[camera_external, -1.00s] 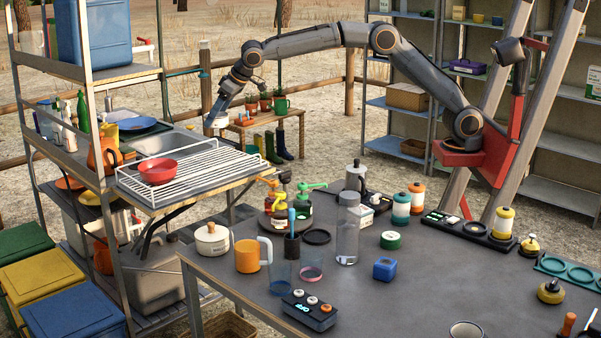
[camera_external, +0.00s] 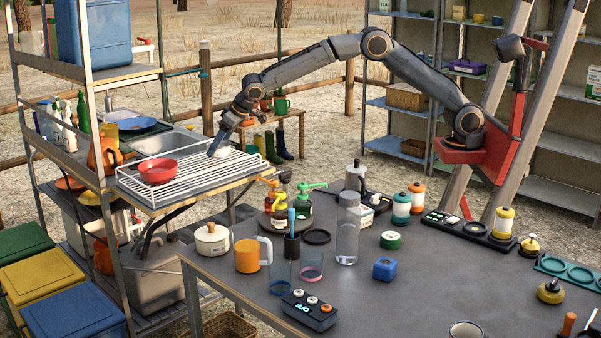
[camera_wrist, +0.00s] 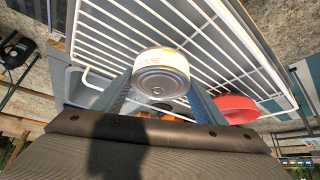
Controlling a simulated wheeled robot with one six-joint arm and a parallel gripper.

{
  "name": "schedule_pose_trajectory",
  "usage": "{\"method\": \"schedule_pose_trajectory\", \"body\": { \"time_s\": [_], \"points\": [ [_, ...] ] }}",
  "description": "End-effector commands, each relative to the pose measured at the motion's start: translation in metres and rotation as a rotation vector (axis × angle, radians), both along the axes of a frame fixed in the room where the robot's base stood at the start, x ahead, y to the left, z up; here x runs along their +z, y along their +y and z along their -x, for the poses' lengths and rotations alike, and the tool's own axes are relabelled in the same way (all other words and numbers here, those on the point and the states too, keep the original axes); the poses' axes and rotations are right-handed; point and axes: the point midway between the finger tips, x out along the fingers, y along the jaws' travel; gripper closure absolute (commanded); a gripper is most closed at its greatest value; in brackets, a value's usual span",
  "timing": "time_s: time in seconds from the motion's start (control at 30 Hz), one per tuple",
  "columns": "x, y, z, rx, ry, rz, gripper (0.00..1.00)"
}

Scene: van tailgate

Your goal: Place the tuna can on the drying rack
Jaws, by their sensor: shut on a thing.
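The drying rack (camera_external: 190,183) is a white wire rack on the counter beside the sink, and it fills much of the wrist view (camera_wrist: 215,45). The tuna can (camera_wrist: 160,75) has a pale label and a bare metal end, and sits between the fingers of my gripper (camera_wrist: 157,88). My gripper (camera_external: 216,150) is shut on the can at the right rear part of the rack. The can shows only slightly behind the gripper in the external view (camera_external: 222,151). I cannot tell whether the can touches the wires.
A red bowl (camera_external: 158,171) stands on the left part of the rack, and also shows in the wrist view (camera_wrist: 236,108). A sink (camera_external: 170,141) lies behind the rack. Bottles and an orange jug (camera_external: 97,155) stand to the left. The middle of the rack is clear.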

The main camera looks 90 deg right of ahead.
Motion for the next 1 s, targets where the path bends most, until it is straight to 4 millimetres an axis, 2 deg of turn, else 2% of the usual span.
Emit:
{"method": "schedule_pose_trajectory", "body": {
  "time_s": [0.3, 0.67, 0.7, 0.77, 1.0],
  "points": [
    [-0.035, 0.0, 0.0, 0.0, 0.001, 0.0, 0.61],
    [-0.039, 0.0, 0.0, 0.0, 0.0, 0.0, 0.61],
    [-0.039, 0.0, 0.0, 0.0, 0.001, 0.0, 0.28],
    [-0.038, 0.0, 0.0, 0.0, 0.001, 0.0, 0.18],
    [-0.038, 0.0, 0.0, 0.0, 0.001, 0.0, 0.16]
  ]
}}
